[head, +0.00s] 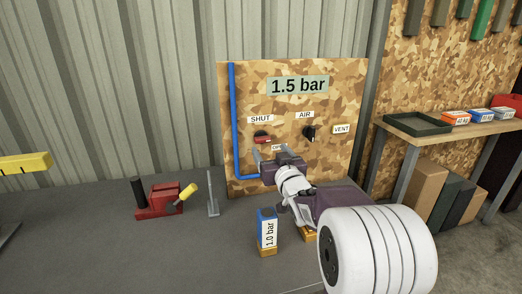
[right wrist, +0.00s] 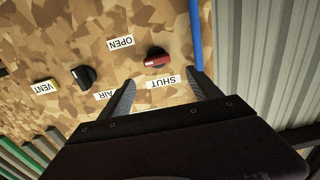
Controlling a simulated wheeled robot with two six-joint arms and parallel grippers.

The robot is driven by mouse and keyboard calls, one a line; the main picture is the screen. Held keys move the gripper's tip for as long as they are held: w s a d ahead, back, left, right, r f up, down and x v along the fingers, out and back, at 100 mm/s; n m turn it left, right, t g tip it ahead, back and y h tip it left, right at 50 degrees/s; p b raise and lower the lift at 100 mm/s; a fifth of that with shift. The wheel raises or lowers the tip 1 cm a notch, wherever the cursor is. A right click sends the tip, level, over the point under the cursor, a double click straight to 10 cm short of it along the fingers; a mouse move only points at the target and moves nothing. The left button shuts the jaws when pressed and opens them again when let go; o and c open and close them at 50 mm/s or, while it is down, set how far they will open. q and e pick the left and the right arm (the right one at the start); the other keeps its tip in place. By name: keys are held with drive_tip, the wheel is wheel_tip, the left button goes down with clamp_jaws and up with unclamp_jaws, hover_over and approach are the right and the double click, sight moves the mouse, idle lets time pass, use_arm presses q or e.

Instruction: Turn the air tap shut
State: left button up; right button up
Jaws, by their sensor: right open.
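The tap with a red and black handle (head: 262,138) is on the camouflage-patterned board (head: 345,85), between a SHUT label (head: 260,119) and a partly hidden OPEN label (head: 277,148). In the right wrist view the tap (right wrist: 157,58) appears upside down, its handle lying roughly across the picture. My right gripper (head: 270,150) is open and empty, just in front of and below the tap. In the wrist view its fingertips (right wrist: 165,82) spread to either side of the SHUT label, and the tap shows beyond them, apparently untouched. My left gripper is not in view.
A black knob (head: 310,132) sits beside AIR and VENT labels, right of the tap. A blue pipe (head: 235,120) runs down the board's left. A red device (head: 157,200), grey stand (head: 212,197) and blue "1.0 bar" block (head: 267,228) stand on the dark bench.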

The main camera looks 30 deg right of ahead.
sight(264, 140)
drive_tip(key=x, duration=0.9)
drive_tip(key=shift+d+f, duration=0.2)
drive_tip(key=shift+f, duration=0.05)
drive_tip(key=c, duration=1.4)
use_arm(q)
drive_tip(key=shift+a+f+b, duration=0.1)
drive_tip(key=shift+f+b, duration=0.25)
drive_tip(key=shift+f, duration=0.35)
